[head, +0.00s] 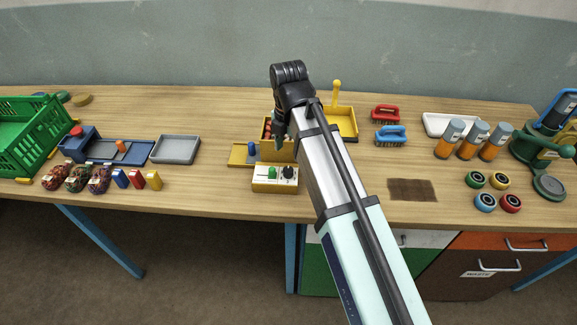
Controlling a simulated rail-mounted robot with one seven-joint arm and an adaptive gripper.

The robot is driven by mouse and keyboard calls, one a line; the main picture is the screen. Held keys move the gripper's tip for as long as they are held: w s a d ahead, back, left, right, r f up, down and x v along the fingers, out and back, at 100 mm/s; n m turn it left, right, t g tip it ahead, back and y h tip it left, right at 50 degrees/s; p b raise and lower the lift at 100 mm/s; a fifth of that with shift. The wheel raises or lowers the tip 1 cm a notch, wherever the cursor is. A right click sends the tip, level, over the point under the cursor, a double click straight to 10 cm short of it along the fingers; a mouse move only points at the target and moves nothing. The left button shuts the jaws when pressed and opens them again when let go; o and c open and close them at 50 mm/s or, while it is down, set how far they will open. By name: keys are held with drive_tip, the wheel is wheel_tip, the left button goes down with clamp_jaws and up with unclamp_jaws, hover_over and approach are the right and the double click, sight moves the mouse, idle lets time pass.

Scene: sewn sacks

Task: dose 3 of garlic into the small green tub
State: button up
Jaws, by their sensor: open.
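My gripper (281,132) hangs pointing down over a yellow dispenser-like box (290,153) at the middle of the bench. Its jaws are open; my arm hides part of them and of the box. Small reddish-brown items (267,128) show inside the box, too small to name. A yellow tray with a blue knob (251,147) joins the box on the left. A yellow control box (275,180) with a green knob and a black dial stands in front. I cannot pick out garlic for certain.
A green crate (30,140), blue station (120,150), grey tray (176,149), patterned sacks (78,178) and coloured blocks (137,179) stand left.

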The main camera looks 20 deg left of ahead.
sight(289, 169)
wheel_tip(289, 169, down, 9)
drive_tip(key=shift+r+p, duration=0.1)
drive_tip(key=shift+p, duration=0.75)
clamp_jaws()
